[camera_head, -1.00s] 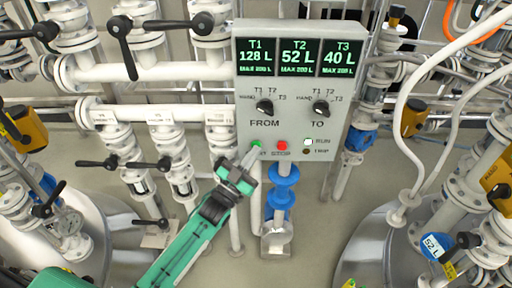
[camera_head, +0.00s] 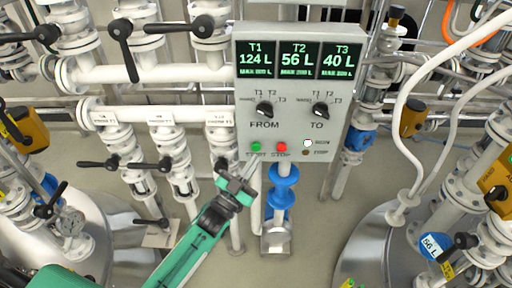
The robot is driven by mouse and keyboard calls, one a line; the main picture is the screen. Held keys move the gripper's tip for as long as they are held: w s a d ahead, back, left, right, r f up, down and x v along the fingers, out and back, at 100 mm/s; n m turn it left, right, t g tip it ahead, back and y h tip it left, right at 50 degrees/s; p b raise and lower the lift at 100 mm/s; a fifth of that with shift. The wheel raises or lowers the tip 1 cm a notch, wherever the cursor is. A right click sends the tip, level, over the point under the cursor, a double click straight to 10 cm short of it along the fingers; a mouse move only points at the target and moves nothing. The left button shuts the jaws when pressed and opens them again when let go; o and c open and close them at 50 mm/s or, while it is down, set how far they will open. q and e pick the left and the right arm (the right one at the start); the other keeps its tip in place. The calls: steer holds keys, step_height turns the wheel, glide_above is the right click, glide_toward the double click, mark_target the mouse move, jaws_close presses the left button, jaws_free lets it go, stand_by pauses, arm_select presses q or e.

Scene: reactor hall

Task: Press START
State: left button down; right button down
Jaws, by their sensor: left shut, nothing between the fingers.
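The grey control panel (camera_head: 341,112) stands upright in the middle of the view. Its green START button (camera_head: 256,147) is at the lower left, with the red STOP button (camera_head: 281,147) to its right. The white RUN lamp (camera_head: 308,143) is lit, above a dark TRIP lamp (camera_head: 306,152). Screens read T1 124 L, T2 56 L (camera_head: 297,60) and T3 40 L. The FROM knob (camera_head: 265,109) and TO knob (camera_head: 322,110) sit below them. My left gripper (camera_head: 248,165) is shut and empty, its tip just below the START button and apart from it. My right gripper is not in view.
Pipes with black-handled valves (camera_head: 122,28) fill the left side. Blue-flanged piping (camera_head: 281,189) stands below the panel. White hoses (camera_head: 402,120) and tanks lie to the right. Some bare floor (camera_head: 325,235) shows in front of the panel.

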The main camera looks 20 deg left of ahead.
arm_select(q)
steer(key=s, duration=0.1)
steer(key=s+d+p, duration=0.1)
steer(key=s, duration=0.1)
steer(key=shift+s, duration=0.3)
